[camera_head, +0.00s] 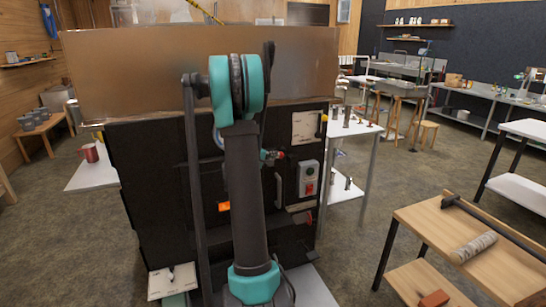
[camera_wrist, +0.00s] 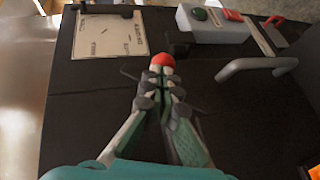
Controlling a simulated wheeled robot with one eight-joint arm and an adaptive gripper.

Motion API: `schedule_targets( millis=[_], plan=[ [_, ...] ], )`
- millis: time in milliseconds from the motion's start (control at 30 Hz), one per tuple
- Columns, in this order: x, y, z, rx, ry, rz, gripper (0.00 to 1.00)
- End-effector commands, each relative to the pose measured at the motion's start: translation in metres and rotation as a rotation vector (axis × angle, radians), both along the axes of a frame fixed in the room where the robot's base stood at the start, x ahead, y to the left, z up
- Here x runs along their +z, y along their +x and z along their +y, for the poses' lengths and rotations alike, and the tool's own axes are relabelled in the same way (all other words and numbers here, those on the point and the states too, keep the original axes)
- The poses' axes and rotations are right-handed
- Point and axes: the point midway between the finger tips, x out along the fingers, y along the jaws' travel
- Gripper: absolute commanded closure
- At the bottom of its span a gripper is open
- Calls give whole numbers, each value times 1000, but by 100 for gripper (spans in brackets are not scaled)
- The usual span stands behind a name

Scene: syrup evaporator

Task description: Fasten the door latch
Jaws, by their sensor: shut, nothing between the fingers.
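The dark front of the evaporator cabinet (camera_head: 150,190) stands before me, and it fills much of the wrist view (camera_wrist: 90,110). A red round knob (camera_wrist: 162,60) shows right at the tips of my gripper (camera_wrist: 160,80); I cannot tell whether they touch. The knob may belong to the door latch, but its lever is hidden behind the fingers. My gripper's fingers are together with nothing held between them. A curved grey handle (camera_wrist: 255,66) is on the panel to the right in the wrist view. In the head view, my arm hides part of the front.
A switch box (camera_head: 308,178) with green and red buttons and a white labelled plate (camera_head: 305,127) are on the panel. A wooden-topped table (camera_head: 420,218) stands at right, with open floor (camera_head: 350,265) between.

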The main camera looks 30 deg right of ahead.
Motion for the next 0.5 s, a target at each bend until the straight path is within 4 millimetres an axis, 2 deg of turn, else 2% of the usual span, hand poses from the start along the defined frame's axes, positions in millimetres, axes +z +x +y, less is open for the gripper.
schedule_targets(
  millis=[500],
  plan=[
    [-1, -2, -5, -2, 57, -14, 100]
  ],
)
